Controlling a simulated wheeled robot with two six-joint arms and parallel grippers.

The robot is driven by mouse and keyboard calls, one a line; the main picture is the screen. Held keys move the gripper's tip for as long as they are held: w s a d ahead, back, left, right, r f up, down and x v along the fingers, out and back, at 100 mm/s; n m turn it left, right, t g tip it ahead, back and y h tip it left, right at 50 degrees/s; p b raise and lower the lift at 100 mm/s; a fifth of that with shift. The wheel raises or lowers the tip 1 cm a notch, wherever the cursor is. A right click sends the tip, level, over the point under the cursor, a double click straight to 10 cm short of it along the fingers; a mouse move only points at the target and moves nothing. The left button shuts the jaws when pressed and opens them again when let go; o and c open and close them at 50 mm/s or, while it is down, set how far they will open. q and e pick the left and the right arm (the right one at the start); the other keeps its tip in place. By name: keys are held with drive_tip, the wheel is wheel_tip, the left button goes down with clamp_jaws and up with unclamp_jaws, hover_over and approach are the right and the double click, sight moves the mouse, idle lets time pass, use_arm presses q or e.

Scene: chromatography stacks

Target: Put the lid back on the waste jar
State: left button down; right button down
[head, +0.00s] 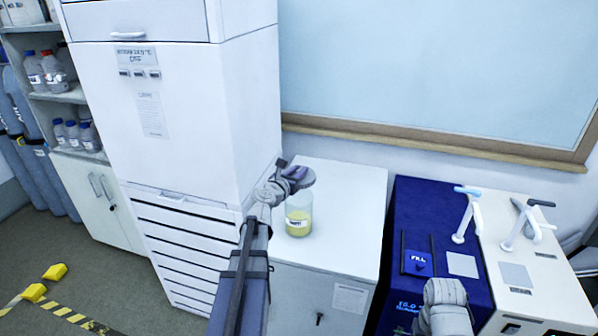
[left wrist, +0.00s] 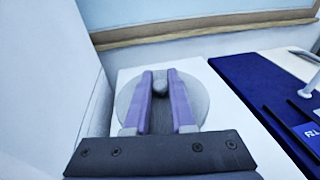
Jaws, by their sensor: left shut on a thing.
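The waste jar (head: 299,222) is clear glass with yellow liquid and a white label. It stands upright on the white cabinet top in the head view. My left gripper (head: 289,173) is just above the jar and is shut on the round grey lid (head: 303,184). In the left wrist view, the purple fingers (left wrist: 161,92) close on the knob in the middle of the lid (left wrist: 197,97). The lid hides the jar there. In the head view the lid overlaps the jar's top edge; I cannot tell whether they touch.
A tall white cabinet (head: 165,120) stands close on the left of the jar. A blue instrument (head: 418,225) and a cream one (head: 520,265) with dispensing arms stand to the right. The white cabinet top (head: 350,235) is clear beside the jar.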

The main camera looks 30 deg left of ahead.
use_arm(q)
drive_tip(key=shift+f, duration=0.15)
drive_tip(key=shift+w+f+b, duration=0.1)
drive_tip(key=shift+f+b, duration=0.4)
drive_tip(key=shift+b, duration=0.05)
wheel_tip(320, 180, down, 5)
drive_tip(key=b, duration=0.5)
drive_tip(key=shift+f, duration=0.1)
drive_tip(key=shift+f+b, duration=0.15)
drive_tip(key=shift+b, duration=0.15)
idle(1.1)
drive_tip(key=shift+c, duration=1)
unclamp_jaws()
